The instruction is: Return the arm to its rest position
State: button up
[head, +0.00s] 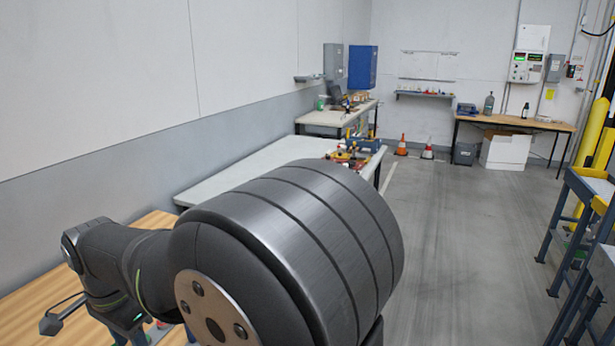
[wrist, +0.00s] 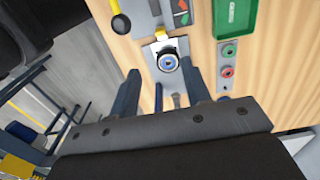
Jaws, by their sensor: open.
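My gripper (wrist: 160,70) shows in the wrist view with its two dark fingers spread apart over a wooden surface (wrist: 210,45). Nothing is seen gripped. In the head view my own dark arm fills the lower left and centre, over a wooden worktop (head: 150,220). My gripper cannot be made out there.
The wrist view shows a green tray (wrist: 236,30), green and red buttons (wrist: 228,60) on a grey plate, and a black ball-ended lever (wrist: 121,23). A white table (head: 250,168) stands beyond my arm in the head view. Open floor (head: 460,230) lies right.

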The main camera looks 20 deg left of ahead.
notch_tip(320, 180, down, 17)
jog(key=shift+r, duration=0.1)
jog(key=w, duration=0.3)
jog(key=shift+w+f, duration=0.3)
jog(key=shift+w, duration=0.6)
jog(key=o, duration=1.2)
jog(key=shift+o, duration=0.2)
notch_tip(320, 180, up, 23)
jog(key=w+n, duration=0.2)
jog(key=n, duration=1.6)
notch_tip(320, 180, down, 10)
jog(key=shift+w+a+r, duration=0.1)
notch_tip(320, 180, up, 10)
